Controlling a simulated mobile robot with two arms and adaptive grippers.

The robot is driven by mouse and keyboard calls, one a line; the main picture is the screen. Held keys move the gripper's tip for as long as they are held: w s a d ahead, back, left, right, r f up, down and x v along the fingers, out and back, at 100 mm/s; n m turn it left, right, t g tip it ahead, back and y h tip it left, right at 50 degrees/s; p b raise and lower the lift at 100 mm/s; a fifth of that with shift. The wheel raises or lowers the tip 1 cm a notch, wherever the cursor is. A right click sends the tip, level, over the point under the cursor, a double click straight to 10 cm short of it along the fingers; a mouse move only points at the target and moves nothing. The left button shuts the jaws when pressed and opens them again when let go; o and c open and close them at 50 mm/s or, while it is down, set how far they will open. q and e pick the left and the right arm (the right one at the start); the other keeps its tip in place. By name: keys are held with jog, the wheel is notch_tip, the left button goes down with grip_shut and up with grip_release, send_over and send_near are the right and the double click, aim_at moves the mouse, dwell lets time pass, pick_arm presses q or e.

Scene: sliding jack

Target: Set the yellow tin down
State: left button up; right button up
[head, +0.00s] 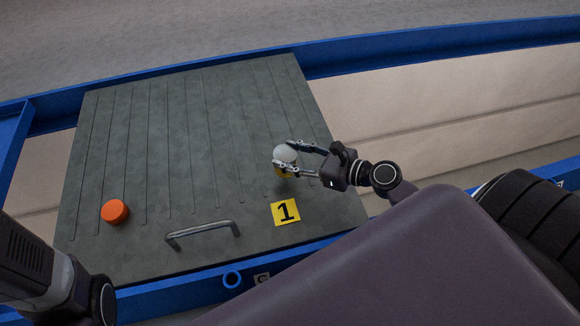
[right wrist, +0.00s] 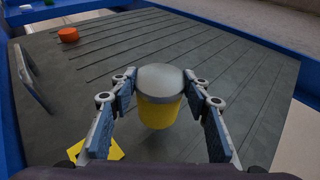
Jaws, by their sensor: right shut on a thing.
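The yellow tin (head: 285,154) has a pale grey lid and is upright between the fingers of my right gripper (head: 286,157). In the right wrist view the tin (right wrist: 160,112) shows its yellow side below the round lid, with a finger of the right gripper (right wrist: 160,110) on each side. The gripper is shut on it. The tin is over the dark grey grooved panel (head: 150,150); I cannot tell whether its base touches the panel. My left arm shows at the lower left of the head view, but its gripper is out of view.
An orange round object (head: 115,211) sits on the panel's left part. A metal handle (head: 203,230) and a yellow plate marked 1 (head: 285,212) are near its front edge. A blue frame (head: 400,41) borders the panel. The panel's middle is clear.

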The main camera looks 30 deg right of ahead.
jog(key=shift+f+b, duration=1.5)
jog(key=shift+f, duration=0.45)
jog(key=shift+f, duration=0.1)
jog(key=shift+f, duration=0.15)
jog(key=o, duration=1.3)
jog(key=shift+o, duration=0.2)
jog(key=shift+s+d+r, duration=0.15)
jog(key=shift+s+r, duration=0.05)
jog(key=shift+r, duration=0.15)
jog(key=p+v, duration=0.5)
jog(key=v, duration=0.6)
jog(key=shift+s, duration=0.25)
